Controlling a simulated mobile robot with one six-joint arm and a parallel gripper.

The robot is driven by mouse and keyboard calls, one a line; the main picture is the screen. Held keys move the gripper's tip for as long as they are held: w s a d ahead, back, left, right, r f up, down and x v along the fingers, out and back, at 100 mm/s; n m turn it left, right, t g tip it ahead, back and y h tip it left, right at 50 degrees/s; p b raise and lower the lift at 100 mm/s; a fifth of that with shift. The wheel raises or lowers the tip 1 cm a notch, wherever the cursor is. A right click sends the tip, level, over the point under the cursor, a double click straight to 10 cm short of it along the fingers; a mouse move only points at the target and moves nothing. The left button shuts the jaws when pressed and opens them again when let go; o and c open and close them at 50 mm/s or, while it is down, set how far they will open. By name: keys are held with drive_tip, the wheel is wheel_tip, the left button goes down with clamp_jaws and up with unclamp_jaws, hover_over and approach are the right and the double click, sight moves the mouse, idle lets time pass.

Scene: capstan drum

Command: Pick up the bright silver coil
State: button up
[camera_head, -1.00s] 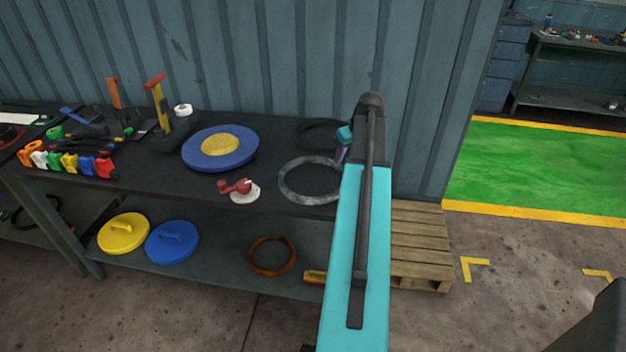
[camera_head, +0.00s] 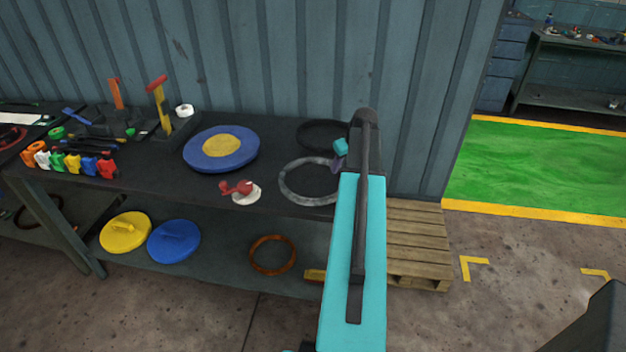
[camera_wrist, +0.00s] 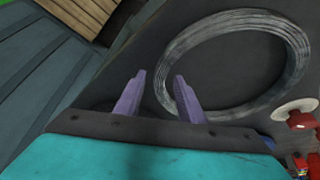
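The bright silver coil (camera_head: 288,183) lies flat on the dark bench top, near its right end. In the wrist view the silver coil (camera_wrist: 290,45) is a large ring ahead of my gripper and to the right. My gripper (camera_wrist: 160,80) has two purple fingers standing apart with nothing between them. The right finger overlaps the coil's near left rim in the picture; I cannot tell whether it touches. In the head view my teal arm hides the coil's right edge and most of the gripper.
A black coil (camera_head: 318,123) lies behind the silver one. A red part on a white disc (camera_head: 246,195) and a blue and yellow disc (camera_head: 192,150) lie to the left. A brown ring (camera_head: 256,250) sits on the lower shelf. A wooden pallet (camera_head: 420,240) stands right of the bench.

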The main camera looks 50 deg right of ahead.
drive_tip(key=shift+w+f, duration=0.1)
drive_tip(key=shift+f, duration=0.15)
idle(0.4)
clamp_jaws()
drive_tip(key=shift+r, duration=0.1)
idle(1.2)
